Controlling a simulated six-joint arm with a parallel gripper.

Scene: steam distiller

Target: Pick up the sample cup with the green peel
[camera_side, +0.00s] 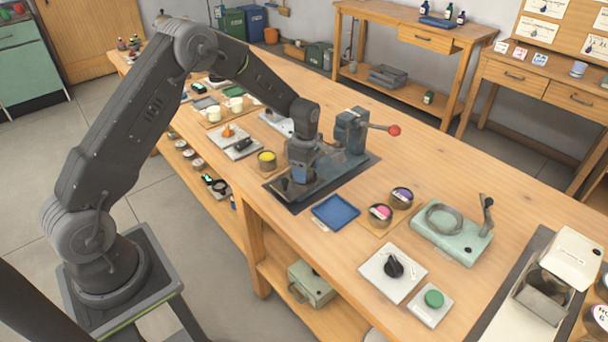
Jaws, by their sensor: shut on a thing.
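My gripper (297,178) points down over the dark base plate (277,198) of a grey lever press (350,135) with a red knob. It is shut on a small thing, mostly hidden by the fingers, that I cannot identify. I cannot make out a green peel. A cup with yellow contents (267,158) stands just left of my gripper. Cups with pink (380,214) and purple (402,196) contents stand together to the right of the press.
A blue tray (335,212) lies close to the right of my gripper. A dial box (393,272), a green button box (431,304) and a pale green device (452,235) stand further right. White cups (235,104) stand at the back left.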

